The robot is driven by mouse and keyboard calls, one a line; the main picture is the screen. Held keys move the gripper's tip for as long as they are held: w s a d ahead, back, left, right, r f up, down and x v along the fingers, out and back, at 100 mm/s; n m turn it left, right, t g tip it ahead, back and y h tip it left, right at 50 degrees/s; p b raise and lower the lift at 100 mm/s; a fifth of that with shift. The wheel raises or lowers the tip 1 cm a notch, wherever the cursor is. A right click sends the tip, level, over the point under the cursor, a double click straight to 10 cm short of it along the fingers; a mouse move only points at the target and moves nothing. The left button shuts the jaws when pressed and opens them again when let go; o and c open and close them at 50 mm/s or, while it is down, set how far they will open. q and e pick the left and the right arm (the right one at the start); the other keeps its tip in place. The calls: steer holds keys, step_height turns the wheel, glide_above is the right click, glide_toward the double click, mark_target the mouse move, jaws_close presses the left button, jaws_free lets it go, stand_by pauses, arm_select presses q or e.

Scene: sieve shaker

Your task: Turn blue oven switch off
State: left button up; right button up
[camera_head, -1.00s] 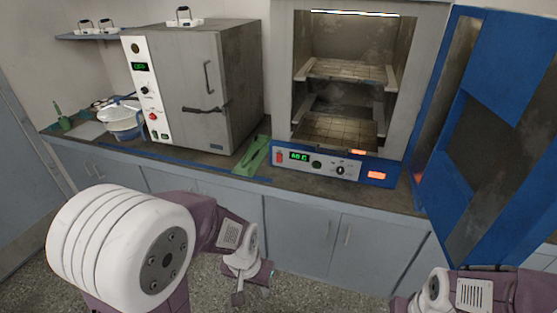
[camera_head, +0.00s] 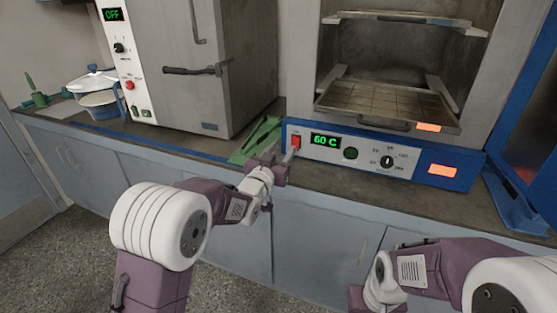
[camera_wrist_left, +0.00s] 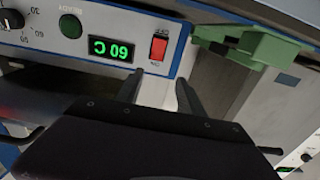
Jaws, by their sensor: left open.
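The blue oven (camera_head: 465,170) stands open on the counter, with a white control panel on its blue base. Its red switch (camera_head: 296,141) is at the panel's left end, beside a green display (camera_head: 325,141) reading 60 C. My left gripper (camera_head: 287,160) is just in front of and slightly below the switch. In the left wrist view the open fingers (camera_wrist_left: 158,90) point toward the red switch (camera_wrist_left: 159,47), with nothing between them. I cannot tell whether a fingertip touches the panel. My right gripper (camera_head: 362,296) is low at the bottom, and its fingers are not clear.
A grey oven (camera_head: 245,60) with an OFF display stands to the left. A green object (camera_head: 258,140) lies on the counter between the ovens, close to my left gripper. The blue oven door (camera_head: 535,100) hangs open at the right. Blue-white pots (camera_head: 98,92) stand far left.

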mark_target(296, 137)
arm_select(q)
steer(key=shift+s+d+f, duration=0.25)
steer(key=shift+s+d, duration=0.05)
steer(key=shift+d, duration=0.1)
steer(key=x, duration=0.8)
steer(key=shift+w+d+f, duration=0.1)
steer(key=shift+w, duration=0.3)
arm_select(e)
steer(key=shift+s+f, duration=0.3)
steer(key=shift+f, duration=0.3)
